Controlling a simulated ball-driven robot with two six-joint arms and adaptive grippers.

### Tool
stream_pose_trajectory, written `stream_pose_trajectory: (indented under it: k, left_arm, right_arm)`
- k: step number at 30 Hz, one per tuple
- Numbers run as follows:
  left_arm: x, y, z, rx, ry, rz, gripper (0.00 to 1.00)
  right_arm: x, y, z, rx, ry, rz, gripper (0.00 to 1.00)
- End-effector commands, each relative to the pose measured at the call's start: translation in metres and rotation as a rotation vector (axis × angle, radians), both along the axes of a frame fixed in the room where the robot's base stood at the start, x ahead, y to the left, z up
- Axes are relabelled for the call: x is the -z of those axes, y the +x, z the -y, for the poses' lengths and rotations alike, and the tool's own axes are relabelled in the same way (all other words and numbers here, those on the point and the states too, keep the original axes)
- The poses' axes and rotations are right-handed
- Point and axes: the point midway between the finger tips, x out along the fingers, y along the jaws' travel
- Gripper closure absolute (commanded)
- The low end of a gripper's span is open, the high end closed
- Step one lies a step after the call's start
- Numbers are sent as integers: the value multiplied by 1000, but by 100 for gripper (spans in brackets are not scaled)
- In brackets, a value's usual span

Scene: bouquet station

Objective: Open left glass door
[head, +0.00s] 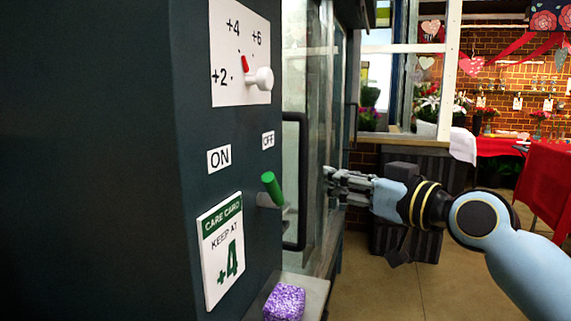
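The glass door (318,120) of the dark cabinet shows nearly edge-on in the middle of the head view. A long dark bar handle (303,180) stands upright on the near side. My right gripper (331,186) reaches in from the right, its grey fingers at the glass just right of the handle. The fingers look spread apart with nothing between them. I cannot tell whether they touch the door. My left gripper is out of view.
The cabinet's side panel (150,160) fills the left, with a dial knob (262,79), a green-handled lever (271,188) and a care card (221,250). A purple block (285,302) lies on a ledge below. Dark bins (425,175) stand behind my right arm; floor is open at lower right.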

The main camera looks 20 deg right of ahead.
Motion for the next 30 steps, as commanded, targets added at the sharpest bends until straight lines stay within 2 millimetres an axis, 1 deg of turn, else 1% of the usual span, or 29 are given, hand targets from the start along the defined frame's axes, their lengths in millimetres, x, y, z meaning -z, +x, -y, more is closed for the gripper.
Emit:
stream_pose_trajectory:
  k: [5, 8, 12, 15, 18, 22, 30]
  left_arm:
    - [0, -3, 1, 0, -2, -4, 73]
    - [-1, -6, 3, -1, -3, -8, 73]
    - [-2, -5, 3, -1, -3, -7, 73]
    - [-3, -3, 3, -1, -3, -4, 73]
    - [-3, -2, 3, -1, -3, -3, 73]
    - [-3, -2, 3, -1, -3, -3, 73]
    - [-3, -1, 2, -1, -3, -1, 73]
  right_arm:
    - [-3, 21, -7, 3, 5, 4, 71]
    - [-3, 40, -15, 3, 6, 3, 71]
    - [-2, 66, -26, 3, 4, 2, 71]
    - [-1, 82, -32, 3, 3, 1, 71]
    - [-1, 92, -36, 4, 1, 1, 71]
    - [0, 99, -39, 4, 0, 0, 71]
    - [0, 100, -39, 4, -1, 1, 71]
